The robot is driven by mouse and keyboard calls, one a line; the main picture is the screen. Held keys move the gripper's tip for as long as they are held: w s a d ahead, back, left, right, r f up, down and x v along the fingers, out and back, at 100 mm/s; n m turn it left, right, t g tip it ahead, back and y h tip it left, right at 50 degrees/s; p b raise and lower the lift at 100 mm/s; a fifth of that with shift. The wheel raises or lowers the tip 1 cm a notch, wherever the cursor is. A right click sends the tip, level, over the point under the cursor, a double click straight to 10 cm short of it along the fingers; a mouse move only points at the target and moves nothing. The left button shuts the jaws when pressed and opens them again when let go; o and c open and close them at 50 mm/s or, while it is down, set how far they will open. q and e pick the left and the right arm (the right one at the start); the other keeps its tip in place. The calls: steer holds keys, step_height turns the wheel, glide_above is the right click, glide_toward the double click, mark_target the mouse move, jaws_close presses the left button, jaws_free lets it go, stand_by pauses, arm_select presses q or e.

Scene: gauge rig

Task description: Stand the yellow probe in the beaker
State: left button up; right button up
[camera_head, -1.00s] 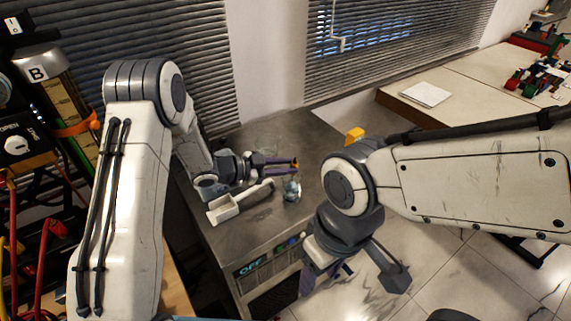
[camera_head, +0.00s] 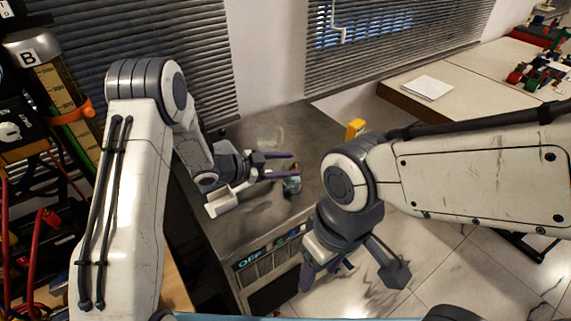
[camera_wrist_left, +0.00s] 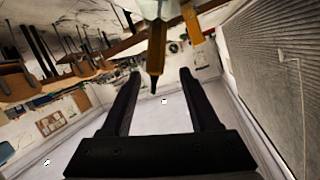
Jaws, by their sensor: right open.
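The clear beaker (camera_head: 291,187) stands on the grey bench, just below my left fingertips in the head view. In the left wrist view, which is upside down, part of the beaker (camera_wrist_left: 152,9) shows at the top edge. The yellow probe (camera_wrist_left: 157,50) stands in it, its dark end clear of the rim and pointing away from the beaker. My left gripper (camera_head: 294,163) is open; in its wrist view the fingers (camera_wrist_left: 158,75) lie either side of the probe's dark end with gaps. My right gripper (camera_head: 352,272) is open and empty, over the floor in front of the bench.
A white tray-like holder (camera_head: 222,203) lies on the bench beneath my left wrist. A yellow block (camera_head: 355,128) is near the bench's right rear. A front panel reads OFF (camera_head: 249,262). A pale table with a white pad (camera_head: 428,88) stands at the right.

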arm_select(q)
steer(key=b+v, duration=0.2)
steer(key=v, duration=0.8)
steer(key=shift+a, duration=0.25)
steer(key=shift+d+r, duration=0.1)
steer(key=s+d+r+n+t+y, duration=0.15)
steer(key=d+r+n+y, duration=0.3)
steer(key=y, duration=0.45)
steer(key=s+d+n+g+y, duration=0.1)
steer(key=s+n+g+y, duration=0.2)
steer(key=s, duration=2.6)
steer(key=n+g, duration=0.1)
steer(key=g, duration=0.4)
steer(key=shift+s+r, duration=0.3)
